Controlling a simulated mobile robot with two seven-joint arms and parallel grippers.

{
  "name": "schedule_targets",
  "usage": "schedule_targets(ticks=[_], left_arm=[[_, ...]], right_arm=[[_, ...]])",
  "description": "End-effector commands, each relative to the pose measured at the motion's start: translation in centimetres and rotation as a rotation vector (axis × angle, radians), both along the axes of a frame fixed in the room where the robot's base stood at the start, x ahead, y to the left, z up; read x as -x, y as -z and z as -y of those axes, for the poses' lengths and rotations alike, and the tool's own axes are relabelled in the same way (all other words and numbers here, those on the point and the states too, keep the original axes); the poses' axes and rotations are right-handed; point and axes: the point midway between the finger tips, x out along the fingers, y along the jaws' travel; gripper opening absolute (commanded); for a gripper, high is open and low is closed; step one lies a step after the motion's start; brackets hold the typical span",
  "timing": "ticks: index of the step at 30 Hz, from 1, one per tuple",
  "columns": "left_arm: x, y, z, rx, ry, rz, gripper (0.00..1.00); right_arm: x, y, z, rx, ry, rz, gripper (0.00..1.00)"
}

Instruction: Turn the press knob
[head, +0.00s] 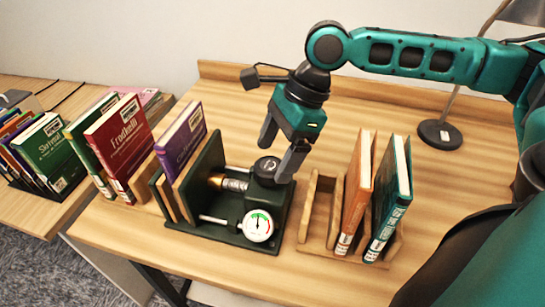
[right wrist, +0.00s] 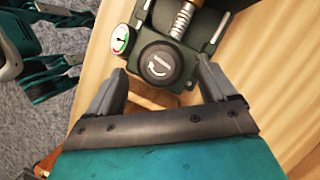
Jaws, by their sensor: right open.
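The press knob (head: 266,167) is a round black knob on top of the dark green press (head: 212,233). In the right wrist view the knob (right wrist: 159,63) shows a white curved arrow on its face. My right gripper (head: 281,160) is open, with its fingers on either side of the knob in the head view. In the right wrist view the fingers (right wrist: 165,77) reach toward the knob's near side; I cannot tell whether they touch it. A purple book (head: 181,142) stands at the press's left end. A dial gauge (head: 258,226) sits at its front. My left gripper is not in view.
A wooden rack (head: 316,222) with an orange book (head: 355,190) and a teal book (head: 390,200) stands right of the press. Red and green books stand to the left. A lamp base (head: 439,135) is at the back right. The table behind the press is clear.

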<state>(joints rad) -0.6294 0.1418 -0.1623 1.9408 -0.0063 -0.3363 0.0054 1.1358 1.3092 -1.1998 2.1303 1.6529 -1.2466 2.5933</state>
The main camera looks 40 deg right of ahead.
Motion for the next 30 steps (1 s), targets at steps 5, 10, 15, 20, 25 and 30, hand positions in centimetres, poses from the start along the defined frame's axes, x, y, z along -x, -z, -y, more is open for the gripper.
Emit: schedule_targets(ticks=[5, 10, 15, 20, 25, 30], left_arm=[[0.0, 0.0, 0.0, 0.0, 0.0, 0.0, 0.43], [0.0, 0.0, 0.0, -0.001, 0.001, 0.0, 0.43], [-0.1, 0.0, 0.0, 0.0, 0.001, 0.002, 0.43], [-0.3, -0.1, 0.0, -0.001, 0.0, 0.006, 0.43], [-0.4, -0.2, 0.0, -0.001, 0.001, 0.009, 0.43], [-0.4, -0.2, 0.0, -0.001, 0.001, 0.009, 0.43]], right_arm=[[-0.2, 1.6, -0.6, -0.001, 0.001, -0.001, 0.85], [-0.2, 1.9, -0.7, 0.0, 0.001, 0.0, 0.85], [-0.2, 1.9, -0.7, 0.0, 0.0, 0.0, 0.85], [-0.2, 1.9, -0.7, 0.0, 0.0, 0.0, 0.69], [-0.2, 1.8, -0.7, 0.0, 0.0, 0.0, 0.53], [-0.2, 1.8, -0.7, 0.0, 0.0, 0.0, 0.37]])
